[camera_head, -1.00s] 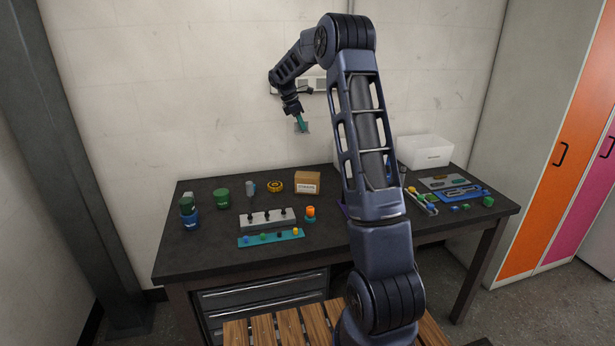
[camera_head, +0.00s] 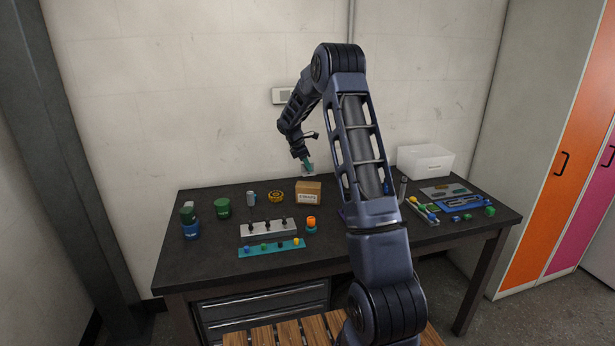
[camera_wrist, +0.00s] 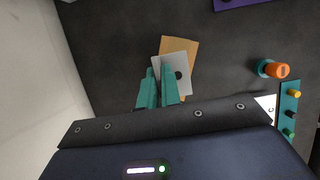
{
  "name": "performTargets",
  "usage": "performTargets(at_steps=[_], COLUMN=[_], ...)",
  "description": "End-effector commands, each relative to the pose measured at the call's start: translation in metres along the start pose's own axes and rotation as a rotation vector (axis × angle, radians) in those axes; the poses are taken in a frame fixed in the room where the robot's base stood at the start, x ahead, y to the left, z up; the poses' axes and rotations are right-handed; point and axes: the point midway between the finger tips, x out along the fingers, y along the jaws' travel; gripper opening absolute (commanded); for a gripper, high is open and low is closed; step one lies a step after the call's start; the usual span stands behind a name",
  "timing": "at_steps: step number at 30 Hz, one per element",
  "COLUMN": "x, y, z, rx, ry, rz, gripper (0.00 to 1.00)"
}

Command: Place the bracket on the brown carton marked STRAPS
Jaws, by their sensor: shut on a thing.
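The brown carton marked STRAPS (camera_head: 308,198) stands on the dark workbench, near the wall, in the head view. My gripper (camera_head: 308,165) is above the carton, pointing down. In the wrist view its teal fingers (camera_wrist: 160,75) are shut on the bracket (camera_wrist: 182,75), a light grey plate with a dark round spot. The bracket overlaps the carton (camera_wrist: 180,44) in that view and hides much of its top. The bracket shows small and pale under the fingers in the head view, apart from the carton.
A yellow-black roll (camera_head: 275,197) sits left of the carton. An orange-topped item (camera_head: 311,223) and a grey rack with black knobs (camera_head: 267,229) are in front. A white box (camera_head: 425,160) stands at the back right. My arm hides part of the bench.

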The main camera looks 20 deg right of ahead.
Motion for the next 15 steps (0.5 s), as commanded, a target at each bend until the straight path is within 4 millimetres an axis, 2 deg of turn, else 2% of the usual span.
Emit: performTargets(at_steps=[7, 15], x=[0.013, 0.044], y=[0.0, 0.0], z=[-0.006, -0.018], rx=[-0.001, 0.0], ry=[0.0, 0.001], rz=[-0.001, 0.0], gripper=[0.0, 0.0])
